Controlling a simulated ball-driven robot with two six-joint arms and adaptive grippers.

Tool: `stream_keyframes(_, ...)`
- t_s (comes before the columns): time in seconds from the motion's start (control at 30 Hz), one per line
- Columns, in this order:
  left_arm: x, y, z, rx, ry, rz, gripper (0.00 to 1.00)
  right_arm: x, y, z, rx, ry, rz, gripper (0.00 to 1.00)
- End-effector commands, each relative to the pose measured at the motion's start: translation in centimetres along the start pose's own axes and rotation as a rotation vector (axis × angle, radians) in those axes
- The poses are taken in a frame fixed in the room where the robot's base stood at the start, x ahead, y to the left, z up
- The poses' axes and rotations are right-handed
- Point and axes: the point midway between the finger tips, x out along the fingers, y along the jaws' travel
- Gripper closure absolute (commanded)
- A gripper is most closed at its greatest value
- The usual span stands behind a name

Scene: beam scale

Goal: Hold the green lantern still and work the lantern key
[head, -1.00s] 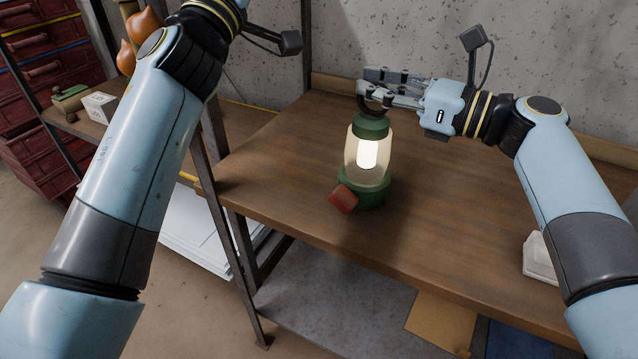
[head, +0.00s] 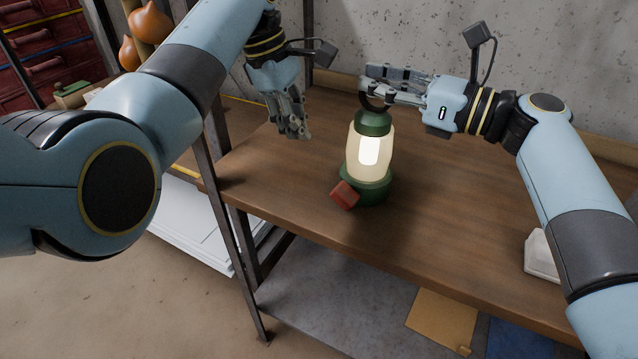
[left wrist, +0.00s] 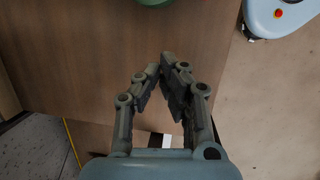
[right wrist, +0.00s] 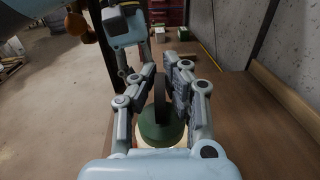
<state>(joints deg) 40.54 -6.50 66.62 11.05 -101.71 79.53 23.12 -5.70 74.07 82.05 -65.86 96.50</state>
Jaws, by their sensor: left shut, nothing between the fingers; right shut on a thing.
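The green lantern (head: 369,172) stands on the wooden table with its lamp glowing. The lantern key, a red block (head: 345,194), sits low on its near left side. My right gripper (head: 368,84) is shut on the dark ring handle at the lantern's top; the right wrist view shows the handle (right wrist: 160,95) between the fingers above the green cap (right wrist: 160,128). My left gripper (head: 297,134) is shut and empty, above the table left of the lantern, apart from it. A sliver of green shows at the left wrist view's top edge (left wrist: 155,2).
The table (head: 450,220) is mostly clear around the lantern. A white object (head: 541,256) lies at its right edge, partly behind my right arm. A dark shelf post (head: 222,200) stands at the left. A concrete wall (head: 420,35) rises behind.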

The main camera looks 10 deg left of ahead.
Motion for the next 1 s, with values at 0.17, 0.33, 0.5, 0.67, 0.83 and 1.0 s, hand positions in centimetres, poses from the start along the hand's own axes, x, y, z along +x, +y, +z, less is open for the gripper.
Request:
stream_keyframes(0.17,-0.1,-2.4,2.0,0.061,-0.109,-0.138,1.0,0.0,0.0,-0.1,0.001,0.001,0.0,1.0)
stream_keyframes(0.33,-0.2,-2.9,2.3,0.071,-0.128,-0.162,1.0,0.0,0.0,-0.1,0.001,0.002,0.0,1.0)
stream_keyframes(0.5,-0.1,-2.8,2.3,0.07,-0.126,-0.161,1.0,0.0,0.0,-0.1,0.001,0.002,0.0,1.0)
stream_keyframes(0.67,0.6,-3.0,2.4,0.068,-0.126,-0.163,1.0,0.0,0.0,-0.1,0.001,0.002,0.0,1.0)
stream_keyframes(0.83,3.1,-3.5,2.7,0.068,-0.127,-0.163,1.0,0.0,0.0,-0.1,0.001,0.002,0.0,1.0)
stream_keyframes(1.0,6.3,-4.0,3.1,0.068,-0.127,-0.163,1.0,0.0,0.0,-0.1,0.001,0.002,0.0,1.0)
